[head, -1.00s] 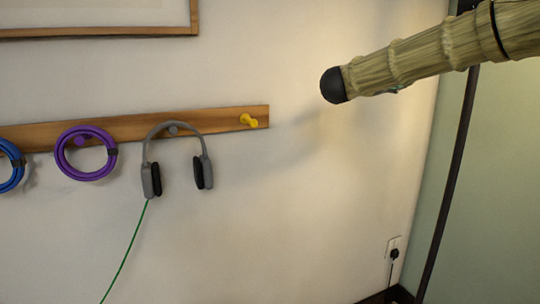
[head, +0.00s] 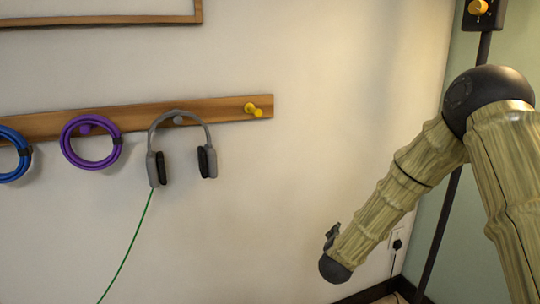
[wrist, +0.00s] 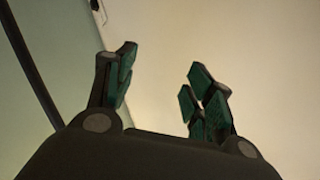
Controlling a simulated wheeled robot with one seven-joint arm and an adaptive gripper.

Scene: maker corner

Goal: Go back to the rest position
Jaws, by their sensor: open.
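My gripper (wrist: 158,95) shows in the wrist view with its two green-padded fingers apart and nothing between them. Behind it are a bare cream wall and a strip of green wall. In the head view my arm is bent at the right, its lower part slanting down to the left; the gripper's fingers cannot be made out there. The arm is apart from the wooden rail (head: 230,111) and from everything hanging on it.
Grey headphones (head: 203,162) with a green cord, a purple coil (head: 67,150) and a blue coil (head: 24,170) hang on the rail. A yellow peg (head: 253,110) is bare. A wall socket (head: 396,240) and a dark pole (head: 440,235) stand near my arm.

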